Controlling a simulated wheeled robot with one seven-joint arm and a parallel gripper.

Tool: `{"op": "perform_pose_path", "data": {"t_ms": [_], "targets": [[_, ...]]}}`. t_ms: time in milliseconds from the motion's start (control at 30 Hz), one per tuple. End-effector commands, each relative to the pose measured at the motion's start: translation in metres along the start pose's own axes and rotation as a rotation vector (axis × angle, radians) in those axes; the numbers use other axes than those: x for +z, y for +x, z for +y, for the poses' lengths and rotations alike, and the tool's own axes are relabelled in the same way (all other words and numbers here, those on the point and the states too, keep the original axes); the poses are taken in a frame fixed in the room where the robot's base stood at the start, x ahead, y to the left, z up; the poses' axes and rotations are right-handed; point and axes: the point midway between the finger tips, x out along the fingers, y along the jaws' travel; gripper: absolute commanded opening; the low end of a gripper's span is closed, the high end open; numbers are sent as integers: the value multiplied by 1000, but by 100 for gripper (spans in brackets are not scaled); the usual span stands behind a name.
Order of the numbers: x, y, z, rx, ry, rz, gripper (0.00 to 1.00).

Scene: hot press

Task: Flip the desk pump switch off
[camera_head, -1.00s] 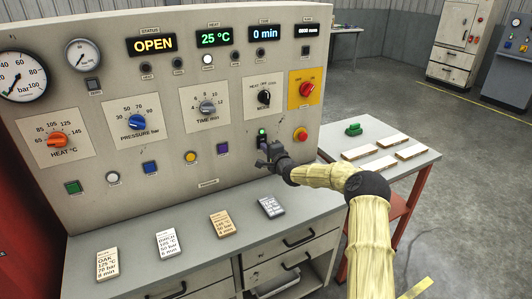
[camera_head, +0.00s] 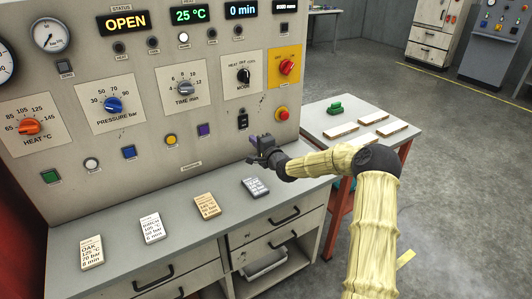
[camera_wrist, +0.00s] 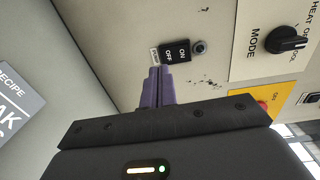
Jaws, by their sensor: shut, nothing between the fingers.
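The pump switch (camera_head: 242,121) is a small black rocker on the upright control panel, below the MODE knob. In the wrist view the switch (camera_wrist: 176,51) shows ON and OFF lettering beside a small tag. Which end is pressed in I cannot tell. The round lamp (camera_wrist: 198,47) beside it looks grey and unlit. My gripper (camera_head: 254,152) is just below the switch in the head view, in front of the panel. In the wrist view its purple fingers (camera_wrist: 157,75) are together and empty, with their tips near the OFF end. Contact is not visible there.
A red emergency button (camera_head: 282,114) and a red knob on a yellow plate (camera_head: 287,68) are right of the switch. Recipe cards, including a grey one (camera_head: 255,187), lie on the desk below. A side table (camera_head: 338,115) stands to the right.

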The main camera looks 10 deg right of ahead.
Motion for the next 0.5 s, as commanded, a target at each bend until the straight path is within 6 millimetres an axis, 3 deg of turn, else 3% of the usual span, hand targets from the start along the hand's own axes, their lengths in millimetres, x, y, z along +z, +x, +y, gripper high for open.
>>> {"op": "perform_pose_path", "data": {"t_ms": [300,500], "targets": [[-11,-50,9,1,1,15,0],[-9,-63,10,0,-1,14,0]]}}
